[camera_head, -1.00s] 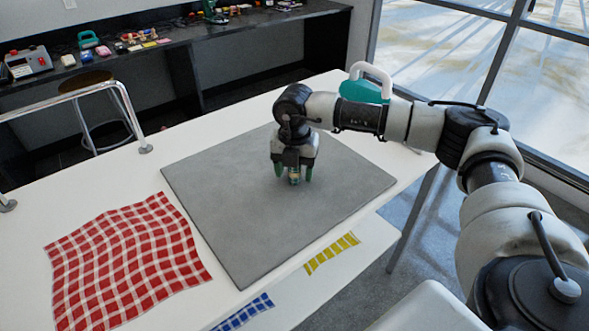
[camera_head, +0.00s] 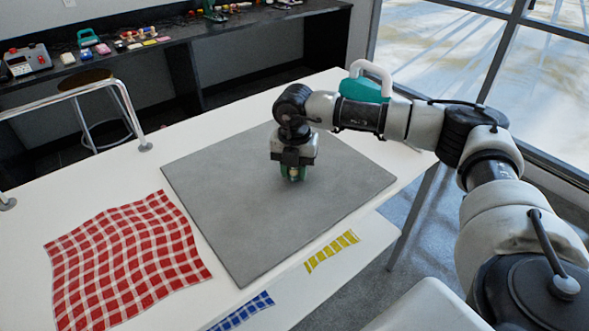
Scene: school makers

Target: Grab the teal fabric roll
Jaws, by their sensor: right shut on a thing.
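My right gripper (camera_head: 293,176) points down over the grey mat (camera_head: 225,215) on the white table. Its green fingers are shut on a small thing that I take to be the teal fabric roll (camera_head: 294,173). Only a sliver of the roll shows between the fingers, so its shape and colour are hard to make out. I cannot tell whether it still touches the mat. My left gripper is not in view.
A teal iron-like object with a white handle (camera_head: 365,86) stands behind my right arm. A red checked cloth (camera_head: 125,260) lies left of the mat. Blue (camera_head: 240,311) and yellow (camera_head: 332,250) cloth pieces lie on a lower shelf. The rest of the mat is clear.

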